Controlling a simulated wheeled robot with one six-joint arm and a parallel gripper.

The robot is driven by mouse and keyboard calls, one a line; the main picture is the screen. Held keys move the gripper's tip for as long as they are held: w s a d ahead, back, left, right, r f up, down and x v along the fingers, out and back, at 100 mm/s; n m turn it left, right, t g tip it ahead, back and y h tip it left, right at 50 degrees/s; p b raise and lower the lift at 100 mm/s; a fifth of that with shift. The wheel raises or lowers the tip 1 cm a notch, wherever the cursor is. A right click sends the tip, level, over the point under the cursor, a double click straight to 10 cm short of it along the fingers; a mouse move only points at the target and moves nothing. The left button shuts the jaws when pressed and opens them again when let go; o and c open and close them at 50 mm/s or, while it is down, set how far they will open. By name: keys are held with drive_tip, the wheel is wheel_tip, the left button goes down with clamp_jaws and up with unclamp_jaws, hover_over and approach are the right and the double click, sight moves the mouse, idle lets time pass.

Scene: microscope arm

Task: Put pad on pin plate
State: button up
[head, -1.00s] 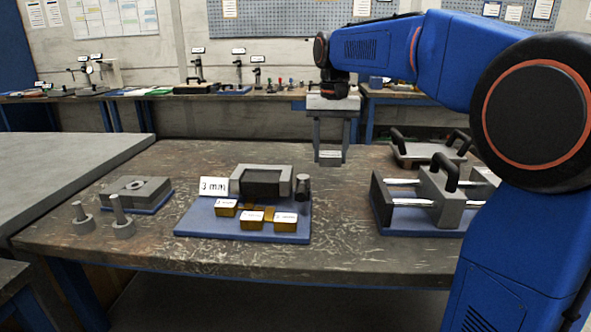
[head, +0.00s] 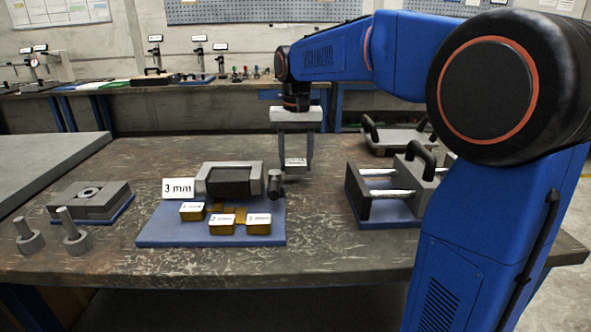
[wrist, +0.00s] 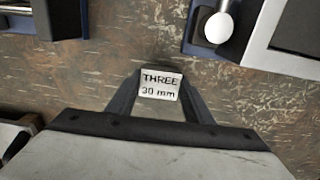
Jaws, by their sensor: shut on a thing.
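My gripper (head: 296,166) is shut on a small block with a white label (head: 295,162), which I take to be the pad. In the wrist view the label on the block (wrist: 160,86) reads "THREE 30 mm". The gripper holds it above the table, behind and right of the blue board. I cannot tell for sure which piece is the pin plate. A grey block with a round hole (head: 106,203) lies at the left, with two grey pins on collars (head: 71,234) in front of it. A fixture with two shiny rods (head: 388,192) stands at the right.
A blue board (head: 160,236) carries a grey holder (head: 213,177), a "3 mm" sign (head: 178,188), several labelled gold blocks (head: 258,224) and a dark knob (head: 274,184). A plate with black handles (head: 395,141) is at the back right. The table front is clear.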

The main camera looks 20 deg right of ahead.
sight(296, 162)
drive_tip(key=shift+f, duration=1.4)
drive_tip(key=shift+f, duration=0.1)
drive_tip(key=o, duration=1.6)
